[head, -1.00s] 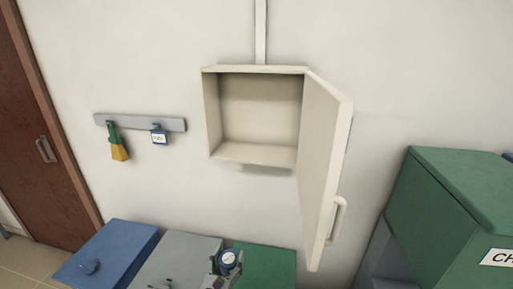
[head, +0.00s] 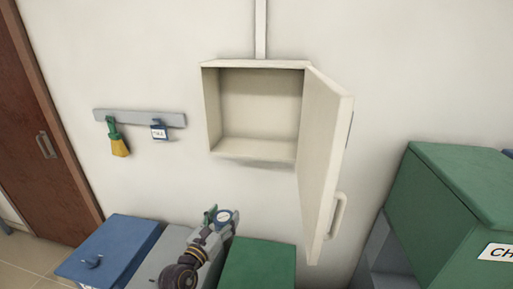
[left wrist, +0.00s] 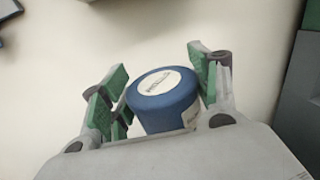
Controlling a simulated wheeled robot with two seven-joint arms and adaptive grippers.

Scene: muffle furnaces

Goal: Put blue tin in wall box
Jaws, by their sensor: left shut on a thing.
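The blue tin (left wrist: 165,105) has a round white label on its lid and sits between the green-padded fingers of my left gripper (left wrist: 160,92) in the left wrist view. In the head view the left gripper (head: 218,217) is shut on the tin (head: 224,216), below the wall box and in front of the wall. The cream wall box (head: 207,110) is open and looks empty inside. Its door (head: 322,165) is swung out to the right, with a handle (head: 337,215) near its lower edge. My right gripper does not show.
Blue (head: 115,245), grey and green (head: 260,265) boxes stand below. A large green cabinet (head: 455,190) stands at right. The wall below the box is clear.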

